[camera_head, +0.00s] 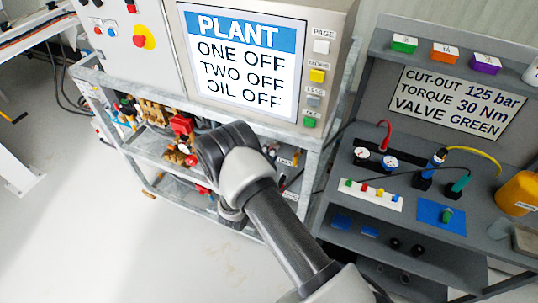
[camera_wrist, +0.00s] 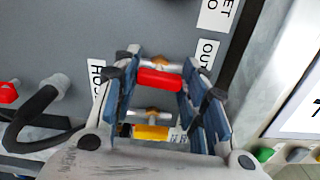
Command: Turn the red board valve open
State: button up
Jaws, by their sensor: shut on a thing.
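In the wrist view, the red valve handle (camera_wrist: 160,82) lies crosswise on a brass-coloured fitting at the grey board. My gripper (camera_wrist: 157,68) has one finger at each end of this handle and is shut on it. The handle looks roughly level in this picture. A yellow handle (camera_wrist: 151,132) on another brass fitting shows between the fingers, closer to the palm in the picture. In the head view my arm reaches to the lower shelves of the pump rack, and the fingers and held valve are hidden behind it.
The wrist view shows a black hose (camera_wrist: 40,110) at left, another red part (camera_wrist: 8,93) and white labels. The head view shows a plant screen (camera_head: 243,55) above the arm. A right-hand bench holds a white strip of coloured valves (camera_head: 371,194) and gauges. The floor at left is clear.

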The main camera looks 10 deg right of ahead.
jog(key=shift+n, duration=0.7)
jog(key=o, duration=1.1)
jog(key=shift+c, duration=0.2)
jog(key=v, duration=1.2)
